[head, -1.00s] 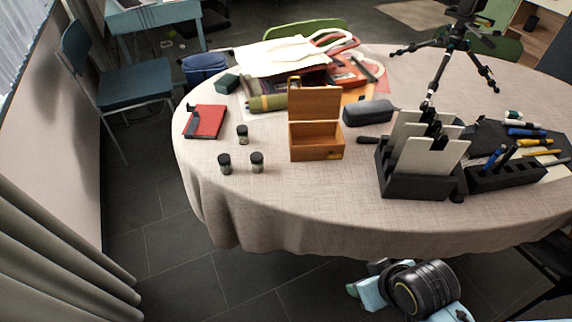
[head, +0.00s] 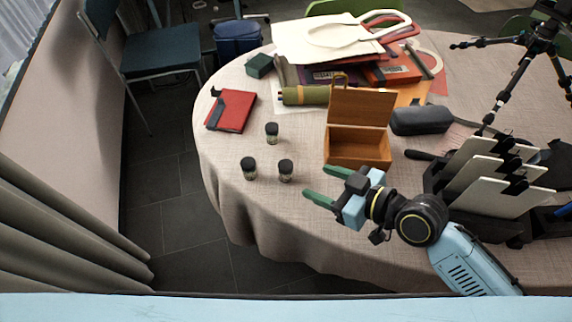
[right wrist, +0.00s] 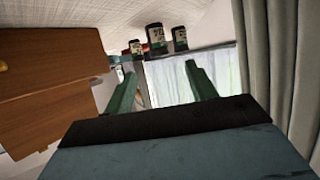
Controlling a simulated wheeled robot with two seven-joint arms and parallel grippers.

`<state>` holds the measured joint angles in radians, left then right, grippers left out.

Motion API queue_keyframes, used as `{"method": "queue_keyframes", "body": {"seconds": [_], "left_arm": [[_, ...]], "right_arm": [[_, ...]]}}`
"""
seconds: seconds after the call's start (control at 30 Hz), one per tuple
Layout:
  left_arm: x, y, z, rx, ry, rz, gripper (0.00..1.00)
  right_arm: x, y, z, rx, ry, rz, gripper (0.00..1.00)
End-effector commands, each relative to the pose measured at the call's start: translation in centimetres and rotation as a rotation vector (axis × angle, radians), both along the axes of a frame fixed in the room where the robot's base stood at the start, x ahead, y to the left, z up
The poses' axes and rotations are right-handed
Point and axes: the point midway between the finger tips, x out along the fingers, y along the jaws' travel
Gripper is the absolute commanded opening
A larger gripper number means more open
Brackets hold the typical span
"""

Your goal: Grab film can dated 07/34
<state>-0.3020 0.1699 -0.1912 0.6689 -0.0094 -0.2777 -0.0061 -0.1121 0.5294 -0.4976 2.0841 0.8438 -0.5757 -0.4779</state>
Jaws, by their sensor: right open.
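Three small film cans with dark lids stand on the cloth-covered table in the head view: a back one (head: 272,134), a front left one (head: 249,169) and a front right one (head: 286,171). They also show in the right wrist view, a middle one (right wrist: 157,39) with a label, one at its right (right wrist: 180,39) and one at its left (right wrist: 137,50). The dates are too small to read. My right gripper (head: 318,183) is open and empty, with green fingers, just right of and nearer than the front right can. My left gripper is not in view.
An open wooden box (head: 357,147) stands right of the cans, close to my right gripper. A red notebook (head: 232,111) lies behind left. Black holders with pale cards (head: 488,180) stand at the right. The table edge (head: 222,195) is close by the front left can.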

Motion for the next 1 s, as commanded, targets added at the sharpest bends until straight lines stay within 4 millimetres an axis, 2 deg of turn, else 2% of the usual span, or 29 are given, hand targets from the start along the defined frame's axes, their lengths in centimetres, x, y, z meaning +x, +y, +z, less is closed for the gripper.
{"method": "queue_keyframes", "body": {"seconds": [0.07,0.2,0.47,0.8,1.0], "left_arm": [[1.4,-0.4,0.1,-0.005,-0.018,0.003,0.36],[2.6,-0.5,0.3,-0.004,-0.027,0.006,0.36],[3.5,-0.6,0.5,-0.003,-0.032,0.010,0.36],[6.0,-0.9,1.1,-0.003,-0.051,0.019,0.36],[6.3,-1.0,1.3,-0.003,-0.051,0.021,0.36]], "right_arm": [[1.1,1.3,-0.6,0.007,-0.001,-0.003,0.56],[2.4,3.0,-1.5,0.004,0.000,-0.002,0.56],[3.4,4.3,-2.1,0.000,0.000,-0.001,0.56],[6.3,7.5,-2.9,0.001,0.001,-0.003,0.56],[6.6,7.9,-3.1,-0.002,0.001,-0.002,0.56]]}}
